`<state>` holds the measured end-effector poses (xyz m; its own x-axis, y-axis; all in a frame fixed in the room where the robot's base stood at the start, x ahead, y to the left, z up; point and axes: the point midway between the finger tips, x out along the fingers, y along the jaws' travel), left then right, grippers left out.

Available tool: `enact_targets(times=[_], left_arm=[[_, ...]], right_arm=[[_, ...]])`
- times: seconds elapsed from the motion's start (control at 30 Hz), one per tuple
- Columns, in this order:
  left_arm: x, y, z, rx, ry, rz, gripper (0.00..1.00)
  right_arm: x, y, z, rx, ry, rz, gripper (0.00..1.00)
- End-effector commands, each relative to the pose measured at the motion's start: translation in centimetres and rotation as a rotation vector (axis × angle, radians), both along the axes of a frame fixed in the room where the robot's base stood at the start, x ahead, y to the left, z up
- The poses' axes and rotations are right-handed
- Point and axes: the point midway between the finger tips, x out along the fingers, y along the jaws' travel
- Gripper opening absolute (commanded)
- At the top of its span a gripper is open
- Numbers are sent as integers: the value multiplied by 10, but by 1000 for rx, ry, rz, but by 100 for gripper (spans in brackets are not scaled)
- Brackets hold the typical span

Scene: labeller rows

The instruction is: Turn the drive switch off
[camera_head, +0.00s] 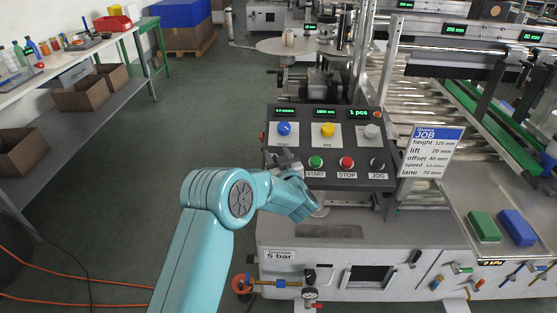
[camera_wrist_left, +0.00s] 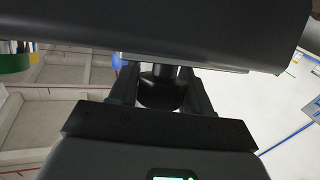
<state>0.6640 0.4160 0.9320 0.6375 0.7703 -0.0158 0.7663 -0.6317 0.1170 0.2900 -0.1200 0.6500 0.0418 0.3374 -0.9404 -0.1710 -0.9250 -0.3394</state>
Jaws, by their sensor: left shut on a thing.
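The control panel (camera_head: 328,150) is dark, with a blue, a yellow and a grey knob above START, STOP and JOG buttons. My left gripper (camera_head: 288,160) is at its lower left corner, beside the START button (camera_head: 316,162). In the left wrist view my left gripper (camera_wrist_left: 160,72) has its two dark fingers on either side of a dark round knob (camera_wrist_left: 160,95), which seems to be the drive switch, and is shut on it. The head view does not show this knob clearly. Its label and which way it points cannot be read. My right gripper is not in view.
A white job sign (camera_head: 430,150) stands right of the panel. Below the panel is the grey machine base (camera_head: 400,235) with an air valve and gauge (camera_head: 310,293). A workbench (camera_head: 75,60) with boxes stands at the left. The floor between is clear except for orange hoses.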

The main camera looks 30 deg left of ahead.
Motion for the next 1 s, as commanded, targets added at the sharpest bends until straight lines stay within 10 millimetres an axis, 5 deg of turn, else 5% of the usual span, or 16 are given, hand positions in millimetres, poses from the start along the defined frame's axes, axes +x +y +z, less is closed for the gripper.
enact_targets(times=[0.2, 0.57, 0.6, 0.63, 1.0], left_arm=[[-2, 1, 0, -46, -32, 154, 18], [-3, 1, 1, -56, -35, 179, 18], [-3, 1, 1, -56, -35, 179, 61], [-3, 1, 1, -56, -35, 178, 69], [-5, -4, 0, -56, -33, 176, 69]], right_arm=[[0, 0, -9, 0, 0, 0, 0], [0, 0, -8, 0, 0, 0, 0], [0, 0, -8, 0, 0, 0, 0], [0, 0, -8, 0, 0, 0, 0], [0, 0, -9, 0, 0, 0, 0]])
